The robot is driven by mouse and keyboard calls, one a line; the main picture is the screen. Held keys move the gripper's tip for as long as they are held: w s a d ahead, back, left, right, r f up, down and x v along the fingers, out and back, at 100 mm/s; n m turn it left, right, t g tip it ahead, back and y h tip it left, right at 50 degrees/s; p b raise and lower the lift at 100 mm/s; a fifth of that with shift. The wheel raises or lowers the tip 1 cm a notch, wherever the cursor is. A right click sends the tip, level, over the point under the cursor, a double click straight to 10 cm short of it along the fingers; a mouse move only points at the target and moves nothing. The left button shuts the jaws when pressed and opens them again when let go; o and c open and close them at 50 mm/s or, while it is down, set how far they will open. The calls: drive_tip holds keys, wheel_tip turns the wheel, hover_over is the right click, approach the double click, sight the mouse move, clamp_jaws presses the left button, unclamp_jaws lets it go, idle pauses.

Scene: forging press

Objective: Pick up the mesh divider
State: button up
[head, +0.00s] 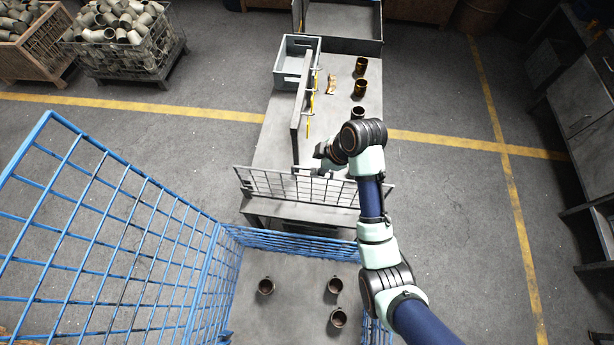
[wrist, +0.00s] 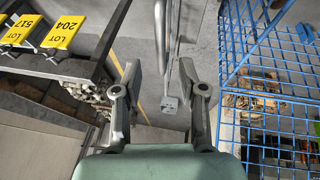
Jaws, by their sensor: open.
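The mesh divider (head: 268,186) is a grey wire panel in a grey frame. It stands along the near edge of the work table, beside the blue cage, in the head view. In the wrist view my gripper (wrist: 158,72) is open, with nothing clasped. Grey metal bars run between and beyond the fingers; they may be the divider seen nearly edge-on. I cannot tell whether the fingers touch it.
The work table (head: 275,135) bears a grey bin (head: 291,70), an upright board with yellow tags (wrist: 63,32), and several brassy cups (head: 361,66). A blue mesh cage (head: 120,215) holding dark cups (head: 335,286) stands in front. Open floor lies right of the table.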

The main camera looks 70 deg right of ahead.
sight(313, 169)
drive_tip(key=shift+s+x, duration=0.15)
drive_tip(key=shift+x, duration=1.35)
drive_tip(key=shift+s+x, duration=0.1)
drive_tip(key=shift+x, duration=1.35)
drive_tip(key=shift+f, duration=0.4)
clamp_jaws()
